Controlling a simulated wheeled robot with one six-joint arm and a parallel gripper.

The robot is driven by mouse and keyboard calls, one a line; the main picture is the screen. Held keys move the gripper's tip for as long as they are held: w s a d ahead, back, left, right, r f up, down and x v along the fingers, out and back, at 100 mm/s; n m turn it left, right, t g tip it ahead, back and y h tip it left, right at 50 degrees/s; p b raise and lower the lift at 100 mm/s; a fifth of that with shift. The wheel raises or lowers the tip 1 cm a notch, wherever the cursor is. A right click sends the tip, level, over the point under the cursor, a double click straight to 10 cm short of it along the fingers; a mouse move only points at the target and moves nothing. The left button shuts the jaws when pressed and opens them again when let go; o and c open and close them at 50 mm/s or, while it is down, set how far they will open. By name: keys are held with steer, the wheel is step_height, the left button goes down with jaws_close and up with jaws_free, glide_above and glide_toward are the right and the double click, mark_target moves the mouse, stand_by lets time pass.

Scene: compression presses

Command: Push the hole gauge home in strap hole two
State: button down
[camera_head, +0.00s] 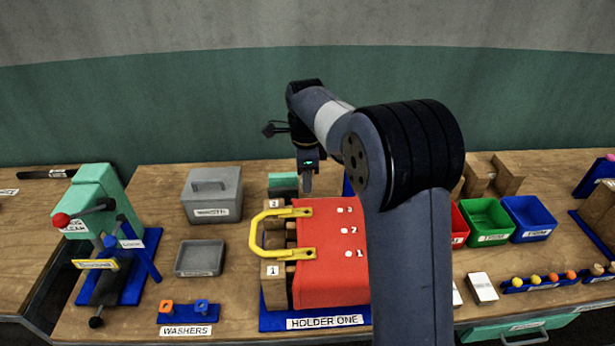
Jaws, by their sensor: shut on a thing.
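A red strap (318,274) lies over a holder labelled HOLDER ONE (325,322), with a yellow buckle frame (262,235) at its left end. White hole marks numbered 1, 2 and 3 run up the strap; hole two (341,230) is the middle one and looks uncovered. My gripper (307,183) points down behind the strap's far edge, left of and beyond hole two, clear of the hole. It is shut on a thin thing, taken to be the hole gauge; the fingers and distance hide its shape.
A teal block (284,184) stands just behind the holder, beside my gripper. A grey lidded box (212,194) and grey tray (200,258) stand left. Green (485,220) and blue (528,217) bins stand right. My arm hides the strap's right end.

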steer(key=shift+f+b, duration=1.55)
steer(key=shift+f, duration=1.25)
steer(key=shift+p, duration=0.55)
steer(key=shift+f+b, duration=0.75)
steer(key=shift+f, duration=0.65)
steer(key=c, duration=1)
jaws_free()
steer(key=shift+c, duration=0.2)
step_height(320, 180, up, 11)
steer(key=shift+f+b, duration=0.1)
steer(key=shift+b, duration=0.55)
